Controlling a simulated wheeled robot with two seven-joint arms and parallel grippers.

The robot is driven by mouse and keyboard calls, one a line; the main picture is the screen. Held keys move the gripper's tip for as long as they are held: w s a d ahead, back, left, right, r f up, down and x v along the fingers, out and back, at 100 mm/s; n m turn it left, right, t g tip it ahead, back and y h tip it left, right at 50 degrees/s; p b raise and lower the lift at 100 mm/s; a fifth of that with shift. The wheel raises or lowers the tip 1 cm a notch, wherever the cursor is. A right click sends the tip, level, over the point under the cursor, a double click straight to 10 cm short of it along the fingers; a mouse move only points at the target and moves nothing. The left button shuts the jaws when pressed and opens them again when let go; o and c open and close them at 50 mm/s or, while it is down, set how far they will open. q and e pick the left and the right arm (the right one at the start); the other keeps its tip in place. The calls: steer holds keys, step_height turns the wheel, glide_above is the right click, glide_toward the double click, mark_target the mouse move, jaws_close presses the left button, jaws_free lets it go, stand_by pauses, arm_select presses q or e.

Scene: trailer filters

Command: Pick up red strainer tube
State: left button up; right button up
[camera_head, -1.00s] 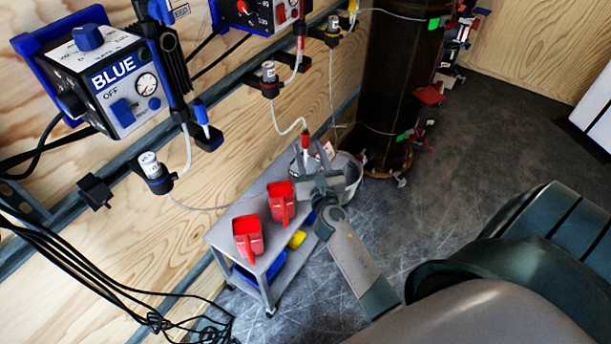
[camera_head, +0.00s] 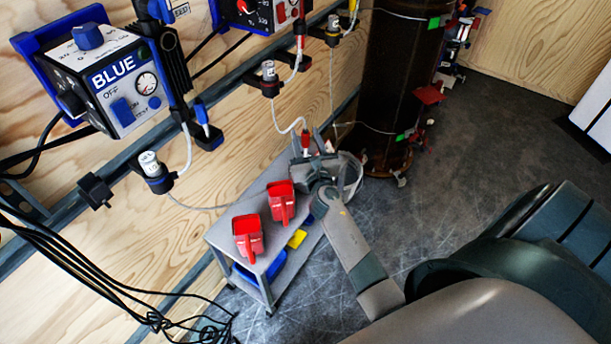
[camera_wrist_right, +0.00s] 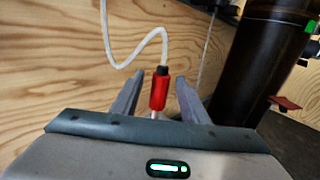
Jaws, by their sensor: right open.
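The red strainer tube (camera_wrist_right: 158,92) hangs upright from a white hose in the right wrist view, with a black cap on top. It appears between the two spread fingers of my right gripper (camera_wrist_right: 160,95), nearer the left finger. I cannot tell whether it touches a finger. In the head view, the red strainer tube (camera_head: 306,140) shows small at the end of the hose, by the fingers of my right gripper (camera_head: 310,142). My right gripper is open. My left gripper is not in view.
A grey cart (camera_head: 219,235) below holds two red scoops (camera_head: 281,202) (camera_head: 248,237). A bucket (camera_head: 352,178) stands partly hidden behind my right gripper. A tall dark cylinder (camera_head: 393,75) stands to the right. The plywood wall (camera_head: 255,120) is close behind the hose.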

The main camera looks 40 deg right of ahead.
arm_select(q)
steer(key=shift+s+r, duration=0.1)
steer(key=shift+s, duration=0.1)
arm_select(e)
steer(key=shift+w, duration=0.15)
jaws_close()
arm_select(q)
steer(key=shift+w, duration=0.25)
arm_select(e)
steer(key=shift+r, duration=0.15)
